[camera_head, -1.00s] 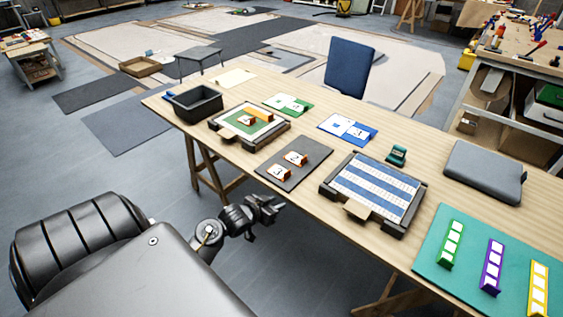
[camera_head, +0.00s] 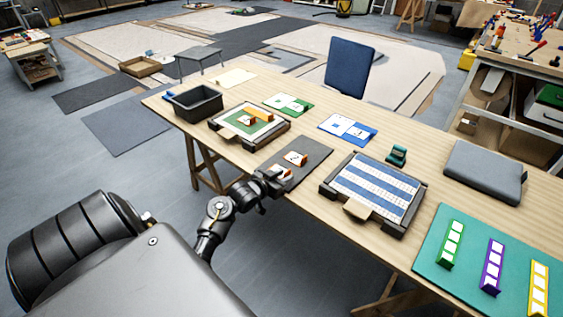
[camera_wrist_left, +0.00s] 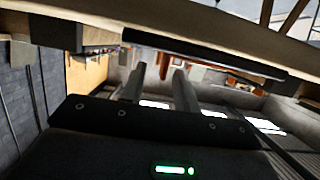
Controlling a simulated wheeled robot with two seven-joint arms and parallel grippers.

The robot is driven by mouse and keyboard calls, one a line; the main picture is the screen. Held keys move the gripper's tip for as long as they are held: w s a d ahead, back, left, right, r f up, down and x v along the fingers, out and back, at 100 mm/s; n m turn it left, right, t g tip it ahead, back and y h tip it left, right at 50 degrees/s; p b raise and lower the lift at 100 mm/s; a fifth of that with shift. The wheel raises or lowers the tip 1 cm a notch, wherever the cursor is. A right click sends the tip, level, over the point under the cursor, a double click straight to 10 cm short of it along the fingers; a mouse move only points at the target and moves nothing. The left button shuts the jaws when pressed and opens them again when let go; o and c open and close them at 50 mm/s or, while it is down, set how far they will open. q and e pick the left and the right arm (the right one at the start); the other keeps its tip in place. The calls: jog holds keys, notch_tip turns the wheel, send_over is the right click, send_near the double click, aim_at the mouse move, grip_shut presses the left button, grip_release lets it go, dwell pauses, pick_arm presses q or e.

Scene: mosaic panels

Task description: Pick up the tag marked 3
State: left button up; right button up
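A dark grey mat (camera_head: 312,171) on the wooden table carries two orange tags with white faces. The farther tag (camera_head: 296,158) shows whole; its mark is too small to read surely. The nearer tag (camera_head: 284,170) is partly covered by my left gripper (camera_head: 274,181), which is at the mat's near left edge. In the left wrist view, which looks upside down, the two fingers (camera_wrist_left: 158,84) stand apart with nothing between their pads. An orange tag (camera_wrist_left: 163,64) shows just beyond the gap, and more orange (camera_wrist_left: 190,72) to its right. My right gripper is out of view.
A framed green board (camera_head: 222,127) with orange tags lies behind the mat, beside a dark bin (camera_head: 194,103). A framed blue-striped board (camera_head: 411,226) stands to the right. The table's front edge runs just below the gripper.

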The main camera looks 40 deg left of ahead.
aim_at(290, 171)
pick_arm(q)
jog(key=shift+w, duration=0.45)
jog(key=x, duration=0.4)
jog(key=shift+w+a+f+p, duration=0.1)
jog(key=shift+a+f+p, duration=0.1)
jog(key=shift+p, duration=0.2)
jog(key=shift+r, duration=0.1)
grip_shut()
